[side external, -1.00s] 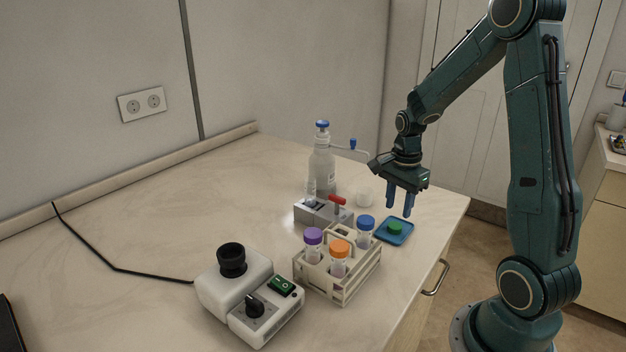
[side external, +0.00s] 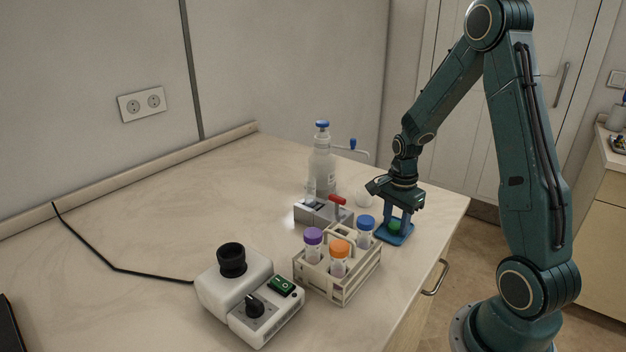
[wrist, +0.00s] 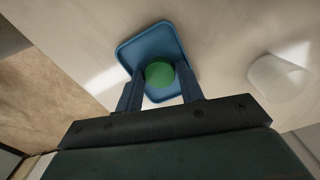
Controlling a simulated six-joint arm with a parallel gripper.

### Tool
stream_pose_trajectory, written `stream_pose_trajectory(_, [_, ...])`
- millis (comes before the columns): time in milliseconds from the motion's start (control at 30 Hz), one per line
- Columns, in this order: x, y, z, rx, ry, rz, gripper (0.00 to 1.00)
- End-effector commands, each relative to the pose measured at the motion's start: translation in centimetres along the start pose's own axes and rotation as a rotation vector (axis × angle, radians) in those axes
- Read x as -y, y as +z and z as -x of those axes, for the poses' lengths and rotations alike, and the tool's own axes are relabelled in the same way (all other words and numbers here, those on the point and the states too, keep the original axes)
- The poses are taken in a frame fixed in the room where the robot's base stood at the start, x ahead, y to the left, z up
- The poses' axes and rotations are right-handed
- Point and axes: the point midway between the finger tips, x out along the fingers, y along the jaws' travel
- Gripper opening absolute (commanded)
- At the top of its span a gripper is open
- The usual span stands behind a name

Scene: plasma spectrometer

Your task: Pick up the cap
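The green cap (side external: 395,227) lies on a small blue tray (side external: 406,238) near the table's right edge. My gripper (side external: 397,229) is lowered over the tray, with its two blue fingers pointing down, one on each side of the cap. In the wrist view, the green cap (wrist: 160,74) shows between the fingertips (wrist: 160,82) on the blue tray (wrist: 150,35). The fingers are apart, and a gap seems to show beside the cap. Part of the cap is hidden by the fingers in the side view.
A rack (side external: 345,287) with purple-, orange- and blue-capped tubes stands left of the tray. A grey device with a red handle (side external: 337,199), a wash bottle (side external: 321,165) and a white cup (wrist: 278,78) are behind. A white mixer (side external: 235,291) stands front left.

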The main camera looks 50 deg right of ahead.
Motion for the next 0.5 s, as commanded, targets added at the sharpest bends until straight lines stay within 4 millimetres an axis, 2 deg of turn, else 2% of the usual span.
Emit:
stream_pose_trajectory(367, [-0.01,0.0,0.03,0.0,0.0,0.0,0.37])
stream_pose_trajectory(400, [-0.02,0.0,0.03,0.0,0.0,0.0,0.35])
stream_pose_trajectory(500, [-0.01,0.0,0.03,0.0,0.0,0.0,0.16])
